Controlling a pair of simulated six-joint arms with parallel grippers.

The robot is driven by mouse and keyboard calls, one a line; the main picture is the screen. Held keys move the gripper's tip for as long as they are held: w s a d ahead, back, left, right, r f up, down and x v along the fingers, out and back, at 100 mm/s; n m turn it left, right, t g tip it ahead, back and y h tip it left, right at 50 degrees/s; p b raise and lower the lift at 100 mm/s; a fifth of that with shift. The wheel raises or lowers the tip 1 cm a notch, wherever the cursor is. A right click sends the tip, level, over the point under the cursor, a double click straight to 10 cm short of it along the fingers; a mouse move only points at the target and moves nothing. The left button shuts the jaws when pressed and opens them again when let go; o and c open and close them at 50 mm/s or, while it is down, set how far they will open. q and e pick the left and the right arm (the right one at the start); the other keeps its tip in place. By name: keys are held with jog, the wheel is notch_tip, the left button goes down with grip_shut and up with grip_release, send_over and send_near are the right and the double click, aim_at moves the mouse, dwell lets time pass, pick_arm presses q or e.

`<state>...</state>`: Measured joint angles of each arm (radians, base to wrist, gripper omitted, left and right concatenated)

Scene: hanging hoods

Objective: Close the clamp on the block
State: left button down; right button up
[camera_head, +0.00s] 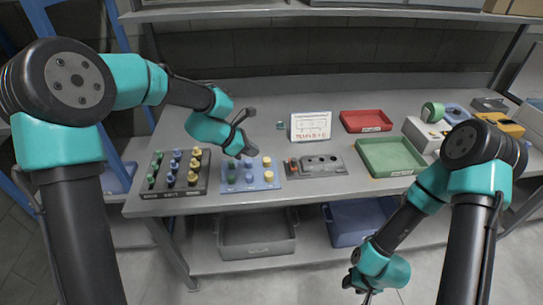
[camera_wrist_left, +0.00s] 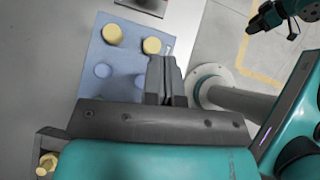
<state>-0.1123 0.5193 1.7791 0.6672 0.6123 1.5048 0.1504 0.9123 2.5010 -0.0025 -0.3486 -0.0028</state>
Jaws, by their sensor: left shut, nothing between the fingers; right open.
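My left gripper (camera_head: 248,151) hangs over the back of a blue mat (camera_head: 265,184) on the table. Its fingers are shut and empty in the left wrist view (camera_wrist_left: 166,62), above the edge of the blue mat (camera_wrist_left: 88,80). A grey fixture (camera_head: 330,170) with dark round recesses and an orange part (camera_head: 294,164) lies right of the mat. I cannot tell for certain whether it is the clamp, or which part is the block. My right gripper (camera_head: 367,296) is open and low in front of the table, partly cut off by the frame's bottom edge.
Yellow pegs (camera_head: 268,175), blue and green ones stand on the mat. A dark peg tray (camera_head: 180,183) stands left. A labelled white card (camera_head: 310,126), a red tray (camera_head: 366,121) and a green tray (camera_head: 392,155) stand farther right. Bins (camera_head: 256,238) sit on the lower shelf.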

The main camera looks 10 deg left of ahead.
aim_at(291, 164)
pick_arm(q)
jog(key=x, duration=1)
jog(key=shift+w+d, duration=0.2)
jog(key=shift+d, duration=0.35)
jog(key=shift+w+d, duration=0.2)
jog(key=shift+d, duration=0.35)
jog(key=shift+w+d, duration=0.3)
jog(key=shift+d, duration=0.35)
jog(key=shift+d, duration=0.1)
jog(key=shift+s+n+t, duration=0.1)
jog(key=shift+n+t, duration=0.2)
jog(key=shift+n, duration=0.1)
